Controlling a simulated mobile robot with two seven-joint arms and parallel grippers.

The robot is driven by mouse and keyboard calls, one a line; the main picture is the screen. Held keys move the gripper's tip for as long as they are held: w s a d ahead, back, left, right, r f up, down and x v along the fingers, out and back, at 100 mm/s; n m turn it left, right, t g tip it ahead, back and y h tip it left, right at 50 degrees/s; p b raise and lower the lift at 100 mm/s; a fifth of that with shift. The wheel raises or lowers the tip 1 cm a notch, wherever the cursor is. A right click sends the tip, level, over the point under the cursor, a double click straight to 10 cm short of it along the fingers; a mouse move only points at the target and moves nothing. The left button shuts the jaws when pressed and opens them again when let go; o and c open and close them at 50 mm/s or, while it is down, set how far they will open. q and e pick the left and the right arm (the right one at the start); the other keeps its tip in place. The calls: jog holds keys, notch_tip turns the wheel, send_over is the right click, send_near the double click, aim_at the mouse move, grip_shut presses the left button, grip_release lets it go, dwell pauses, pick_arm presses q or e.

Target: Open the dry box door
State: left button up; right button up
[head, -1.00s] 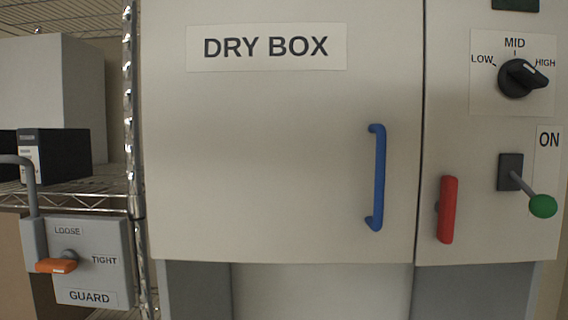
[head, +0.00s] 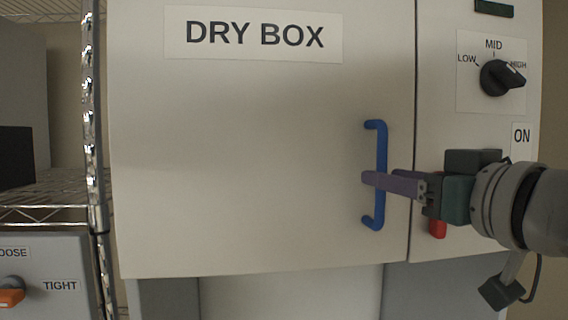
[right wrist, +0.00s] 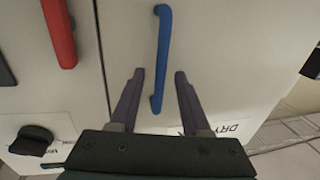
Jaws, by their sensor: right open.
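The dry box door (head: 240,170) is a pale panel under a DRY BOX label (head: 254,34), and it is shut. Its blue handle (head: 381,145) is an upright bar near the door's right edge. My right gripper (head: 368,180) reaches in from the right and overlaps the middle of the handle. In the right wrist view, its two fingers (right wrist: 159,75) are open, with the blue handle (right wrist: 163,45) showing between them. Neither finger is visibly pressed on the bar; the exact depth is hard to tell. My left gripper is out of view.
Right of the door seam, a red handle (head: 437,229) is mostly hidden behind my right gripper; it shows in the wrist view (right wrist: 60,35). A black dial (head: 501,78) sits above.

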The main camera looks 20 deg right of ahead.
jog(key=shift+w+p, duration=0.4)
jog(key=shift+w, duration=0.9)
grip_shut()
dwell(0.5)
